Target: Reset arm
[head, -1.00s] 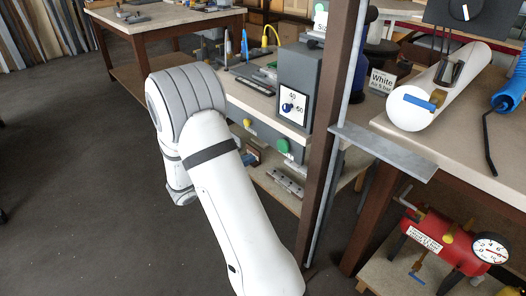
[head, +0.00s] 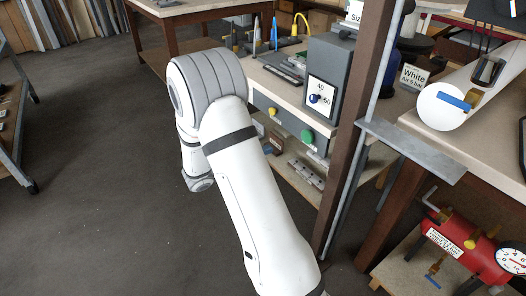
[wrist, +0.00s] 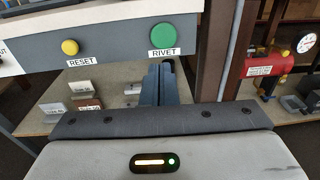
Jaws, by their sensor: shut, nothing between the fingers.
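My gripper (wrist: 166,68) shows in the wrist view with its dark fingers together and empty. Its tips appear just below the green RIVET button (wrist: 163,32); I cannot tell how far they are from the panel. The yellow RESET button (wrist: 70,47) is to the left on the same grey panel (wrist: 115,50). In the head view the yellow button (head: 272,111) and green button (head: 307,136) are on the bench front, right of my white arm (head: 240,190). My gripper is hidden there.
A brown post (head: 355,130) with a grey metal plate (head: 412,150) stands right of the bench. Labelled metal blocks (wrist: 82,95) lie on the shelf below the buttons. A red tank (head: 462,245) is at lower right. A cart (head: 12,130) is at the left edge; the floor between is clear.

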